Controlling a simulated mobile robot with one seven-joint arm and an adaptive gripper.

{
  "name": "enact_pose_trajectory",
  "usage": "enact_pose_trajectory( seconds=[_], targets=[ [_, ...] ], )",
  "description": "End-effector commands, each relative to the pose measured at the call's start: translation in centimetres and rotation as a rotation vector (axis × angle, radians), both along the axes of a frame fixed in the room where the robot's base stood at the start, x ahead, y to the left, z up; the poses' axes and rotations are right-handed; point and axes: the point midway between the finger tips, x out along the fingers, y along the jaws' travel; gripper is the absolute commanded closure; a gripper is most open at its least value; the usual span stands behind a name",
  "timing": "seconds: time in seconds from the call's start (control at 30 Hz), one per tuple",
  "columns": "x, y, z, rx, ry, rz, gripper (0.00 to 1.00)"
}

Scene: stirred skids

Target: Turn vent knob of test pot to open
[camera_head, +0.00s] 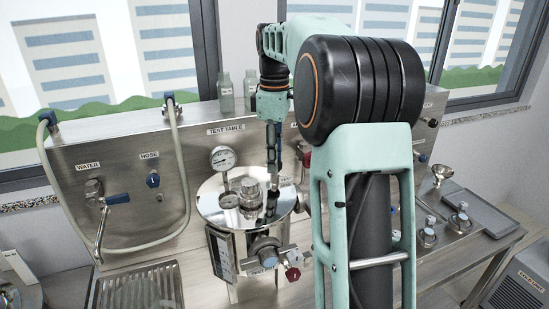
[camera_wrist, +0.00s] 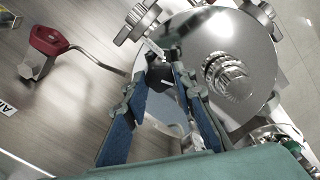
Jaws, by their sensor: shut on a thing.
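The test pot (camera_head: 215,208) is a shiny steel vessel with a round lid, a pressure gauge and fittings on top. Its lid also fills the right of the wrist view (camera_wrist: 245,45). My gripper (camera_head: 273,180) reaches down to the right side of the lid, beside a small label that seems to read VENT. In the wrist view my gripper (camera_wrist: 162,66) has its blue fingers shut on a small black knob (camera_wrist: 156,72), which I take as the vent knob. The fingers partly hide it, and its turn angle is hard to tell.
A pressure gauge (camera_head: 223,158) stands at the lid's back left. A hose (camera_head: 180,180) loops at left. A red-handled valve (camera_wrist: 48,40) shows in the wrist view. My arm hides the panel's middle.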

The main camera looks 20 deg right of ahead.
Motion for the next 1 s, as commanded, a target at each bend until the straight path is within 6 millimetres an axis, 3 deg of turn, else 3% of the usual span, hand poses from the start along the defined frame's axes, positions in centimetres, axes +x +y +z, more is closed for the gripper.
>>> enact_pose_trajectory(
  seconds=[0.07,0.1,0.27,0.67,1.0],
  targets=[
    [0.1,0.0,0.1,0.000,-0.004,0.000,1.00],
    [0.1,0.0,0.1,0.000,-0.004,0.000,0.74],
    [0.1,0.0,0.1,0.000,-0.004,-0.001,0.58],
    [0.1,0.0,0.9,-0.001,-0.003,-0.001,0.58],
    [0.2,0.0,6.6,0.000,-0.004,0.000,0.58]
  ],
)
